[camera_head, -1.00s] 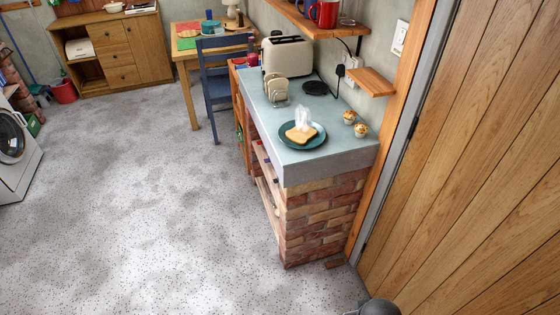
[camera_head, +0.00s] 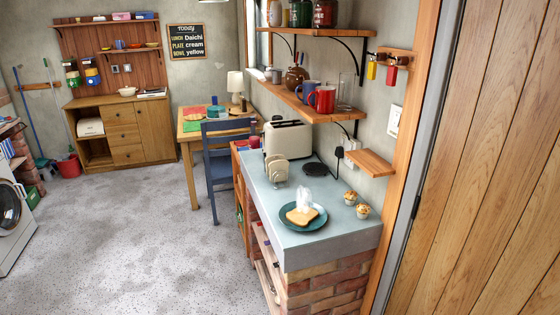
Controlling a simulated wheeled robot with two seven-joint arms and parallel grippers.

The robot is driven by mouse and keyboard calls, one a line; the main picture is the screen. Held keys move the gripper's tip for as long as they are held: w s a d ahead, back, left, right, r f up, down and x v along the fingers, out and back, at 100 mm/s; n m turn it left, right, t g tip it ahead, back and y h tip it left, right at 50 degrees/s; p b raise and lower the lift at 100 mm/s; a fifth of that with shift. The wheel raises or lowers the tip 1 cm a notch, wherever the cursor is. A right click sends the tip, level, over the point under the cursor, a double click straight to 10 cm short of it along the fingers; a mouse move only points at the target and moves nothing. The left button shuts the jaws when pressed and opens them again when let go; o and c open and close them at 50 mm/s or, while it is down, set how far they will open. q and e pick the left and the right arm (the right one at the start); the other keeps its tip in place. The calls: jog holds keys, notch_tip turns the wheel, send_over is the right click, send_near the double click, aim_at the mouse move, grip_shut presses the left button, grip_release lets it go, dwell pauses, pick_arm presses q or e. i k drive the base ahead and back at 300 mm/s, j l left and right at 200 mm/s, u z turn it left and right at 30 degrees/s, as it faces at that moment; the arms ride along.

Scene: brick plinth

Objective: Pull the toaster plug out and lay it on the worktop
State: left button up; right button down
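The cream toaster (camera_head: 288,138) stands upright on the grey worktop (camera_head: 335,228), towards its far end. A black plug (camera_head: 338,154) sits at the white wall socket (camera_head: 350,146), just above the worktop and right of the toaster. A black cord shows near it, and its full run is hard to follow. A dark round shape (camera_head: 315,169), maybe coiled cord or a flat mat, lies on the worktop below the plug. Neither of my grippers shows in the head view.
A teal plate (camera_head: 287,219) with bread and two muffins (camera_head: 356,205) occupy the worktop's near part. A small wooden shelf (camera_head: 370,164) juts out right of the socket. Shelves with mugs (camera_head: 321,99) hang above. Open floor (camera_head: 150,240) lies left.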

aim_at(338, 153)
jog(key=u, duration=1)
jog(key=i, duration=5.85)
jog(key=z, duration=0.7)
